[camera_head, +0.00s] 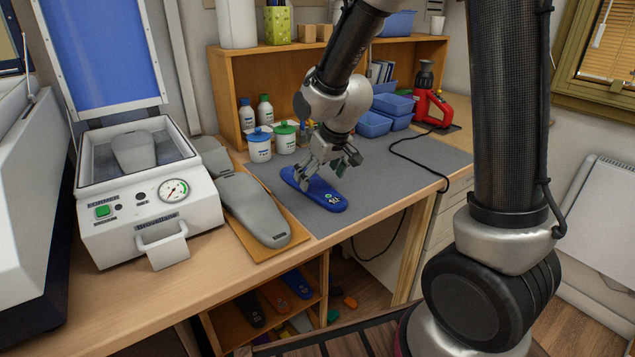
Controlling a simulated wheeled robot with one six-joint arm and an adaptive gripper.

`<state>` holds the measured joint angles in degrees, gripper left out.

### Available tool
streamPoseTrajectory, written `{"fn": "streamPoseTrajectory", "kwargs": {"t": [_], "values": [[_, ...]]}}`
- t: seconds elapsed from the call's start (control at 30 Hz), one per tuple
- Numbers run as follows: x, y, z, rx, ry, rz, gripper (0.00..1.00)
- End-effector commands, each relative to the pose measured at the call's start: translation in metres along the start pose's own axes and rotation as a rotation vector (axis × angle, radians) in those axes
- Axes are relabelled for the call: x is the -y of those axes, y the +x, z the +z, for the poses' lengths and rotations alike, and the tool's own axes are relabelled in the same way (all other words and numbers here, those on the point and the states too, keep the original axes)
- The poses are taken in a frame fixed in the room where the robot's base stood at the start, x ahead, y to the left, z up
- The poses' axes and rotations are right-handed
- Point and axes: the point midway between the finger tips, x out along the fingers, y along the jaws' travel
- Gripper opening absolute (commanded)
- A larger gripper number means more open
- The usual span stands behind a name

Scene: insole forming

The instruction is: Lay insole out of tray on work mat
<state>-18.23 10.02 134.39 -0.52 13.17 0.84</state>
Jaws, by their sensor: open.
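A blue insole (326,197) with a small printed mark lies flat on the grey work mat (395,185), near the mat's front left part. My gripper (325,178) is just above the insole's rear half, with its fingers pointing down and spread. The fingers hide part of the insole, and I cannot tell whether they touch it. I cannot make out a tray for insoles with certainty.
Left of the mat, grey foot forms (253,208) lie on a wooden board. Further left stands a white forming machine (150,210) with a gauge. Jars (259,147), blue bins (392,105) and a red heat tool (430,100) stand behind. The mat's right side is clear except for a black cable.

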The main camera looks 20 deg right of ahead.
Motion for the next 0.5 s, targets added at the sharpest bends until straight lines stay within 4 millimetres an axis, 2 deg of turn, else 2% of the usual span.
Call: {"fn": "streamPoseTrajectory", "kwargs": {"t": [0.03,0.2,0.33,0.5], "values": [[0.0,-0.014,-0.002,-0.007,0.0,0.0,0.89],[0.0,-0.053,-0.001,-0.006,0.0,0.0,0.89],[0.0,-0.075,-0.001,-0.004,0.0,0.0,0.89],[0.0,-0.089,-0.001,-0.003,0.0,0.0,0.89]]}}
